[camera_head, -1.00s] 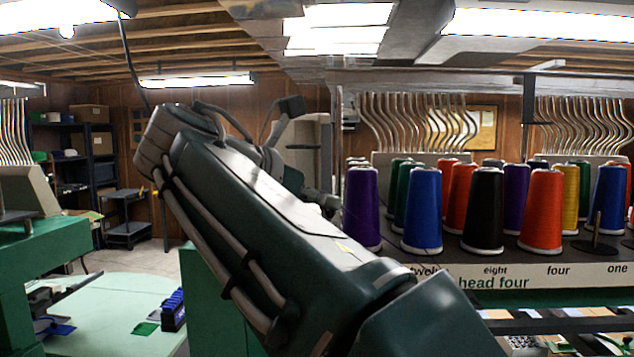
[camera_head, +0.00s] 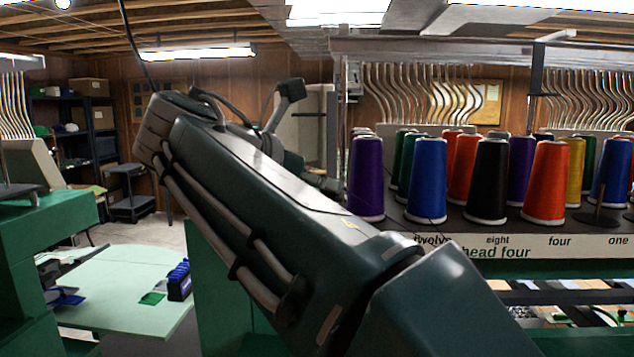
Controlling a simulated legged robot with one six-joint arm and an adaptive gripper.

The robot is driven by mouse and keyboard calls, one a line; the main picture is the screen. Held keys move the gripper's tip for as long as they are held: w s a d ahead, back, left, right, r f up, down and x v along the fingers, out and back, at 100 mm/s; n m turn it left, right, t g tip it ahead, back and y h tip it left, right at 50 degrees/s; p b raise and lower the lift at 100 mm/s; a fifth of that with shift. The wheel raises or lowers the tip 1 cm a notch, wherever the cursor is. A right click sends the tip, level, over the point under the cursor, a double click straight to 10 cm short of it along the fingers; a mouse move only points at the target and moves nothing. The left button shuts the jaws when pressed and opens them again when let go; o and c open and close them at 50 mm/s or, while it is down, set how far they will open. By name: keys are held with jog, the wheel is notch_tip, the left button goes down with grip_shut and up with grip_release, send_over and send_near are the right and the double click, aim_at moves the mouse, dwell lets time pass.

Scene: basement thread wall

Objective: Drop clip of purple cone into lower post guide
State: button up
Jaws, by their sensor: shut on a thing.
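A purple thread cone (camera_head: 367,180) stands upright at the left end of the front row on the rack shelf (camera_head: 445,229). Another purple cone (camera_head: 520,168) stands farther right, behind the black one. I cannot tell which purple cone is meant. My arm fills the middle of the view, and its far links reach behind it towards the left purple cone. My gripper's fingers are hidden behind the arm, so what they hold does not show. I cannot make out a clip or the lower post guide.
A blue cone (camera_head: 427,181), a black cone (camera_head: 487,182) and an orange-red cone (camera_head: 546,183) stand close together in front. Curved metal tubes (camera_head: 425,95) hang above. A pale green table (camera_head: 130,275) lies lower left, with a blue rack (camera_head: 180,280) on it.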

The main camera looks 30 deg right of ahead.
jog(key=shift+f, duration=0.15)
jog(key=o, duration=0.8)
jog(key=shift+o, duration=0.2)
jog(key=v, duration=0.7)
jog(key=shift+a, duration=0.35)
